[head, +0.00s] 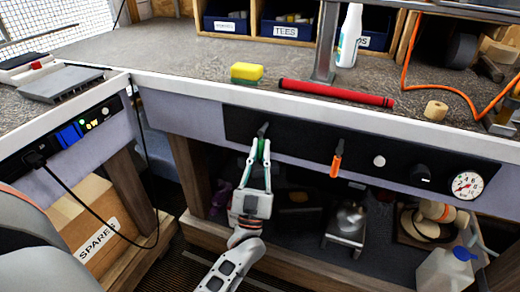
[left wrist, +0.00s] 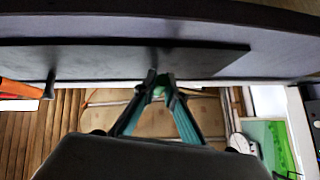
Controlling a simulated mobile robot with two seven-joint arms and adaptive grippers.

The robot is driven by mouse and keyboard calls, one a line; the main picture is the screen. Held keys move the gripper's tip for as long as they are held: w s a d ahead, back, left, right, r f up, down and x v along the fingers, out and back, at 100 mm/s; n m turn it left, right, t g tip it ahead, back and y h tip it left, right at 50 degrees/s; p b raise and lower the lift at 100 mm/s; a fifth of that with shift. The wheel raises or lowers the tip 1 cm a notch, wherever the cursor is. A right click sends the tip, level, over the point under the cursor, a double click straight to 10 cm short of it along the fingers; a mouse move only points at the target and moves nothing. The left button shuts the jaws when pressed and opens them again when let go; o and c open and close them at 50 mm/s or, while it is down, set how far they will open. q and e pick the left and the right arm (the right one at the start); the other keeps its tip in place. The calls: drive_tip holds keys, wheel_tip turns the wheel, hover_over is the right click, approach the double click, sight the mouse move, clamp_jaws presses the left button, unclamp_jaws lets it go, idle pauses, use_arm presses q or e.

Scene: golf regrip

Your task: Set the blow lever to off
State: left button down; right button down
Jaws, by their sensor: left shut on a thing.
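A black panel (head: 300,140) runs along the front edge of the bench. At its left part is a lever (head: 263,129) with a dark stem and what looks like a green grip, mostly hidden by my fingers. My left gripper (head: 261,147) comes up from below and is shut on this lever. In the left wrist view its green grip (left wrist: 158,92) shows between my two fingers (left wrist: 160,84). A second lever with an orange handle (head: 336,164) hangs down to the right, apart from my gripper. I can read no lever labels. My right gripper is not in view.
A knob (head: 421,174) and a gauge (head: 467,185) are at the panel's right. A shelf (head: 300,262) holds items below.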

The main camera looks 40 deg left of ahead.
use_arm(q)
drive_tip(key=shift+d+n+g+y, duration=0.1)
drive_tip(key=shift+n+g+y, duration=0.2)
drive_tip(key=shift+n+y, duration=0.25)
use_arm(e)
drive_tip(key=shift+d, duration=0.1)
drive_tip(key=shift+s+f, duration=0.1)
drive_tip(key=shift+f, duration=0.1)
use_arm(q)
drive_tip(key=c, duration=2.1)
unclamp_jaws()
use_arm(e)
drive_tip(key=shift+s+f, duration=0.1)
